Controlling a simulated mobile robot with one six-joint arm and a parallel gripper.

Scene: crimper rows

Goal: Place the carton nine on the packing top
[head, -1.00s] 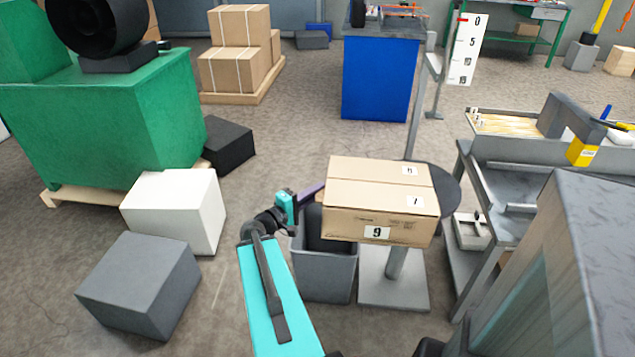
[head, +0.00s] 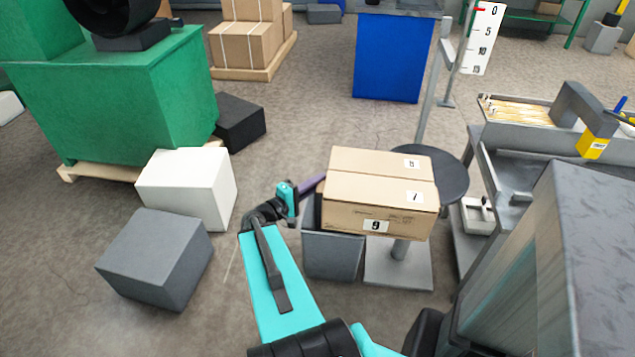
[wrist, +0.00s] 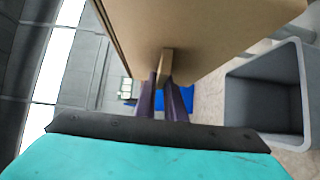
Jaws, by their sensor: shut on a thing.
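Carton nine (head: 365,209) is a tan box with a 9 label on its front and smaller labels on its top. My gripper (head: 317,184) reaches it from the left, and the carton hides its fingertips in the head view. In the wrist view my purple fingers (wrist: 167,80) are shut on a small tan tab under the carton (wrist: 205,35). The carton looks level and held up. A round dark top (head: 455,182) on a post shows behind and right of it, partly hidden; I cannot tell whether this is the packing top.
A grey open bin (head: 333,255) stands below the carton, also in the wrist view (wrist: 262,98). A grey bench (head: 505,175) and a large grey cabinet (head: 560,270) are at right. White (head: 187,187) and grey (head: 155,258) blocks lie left.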

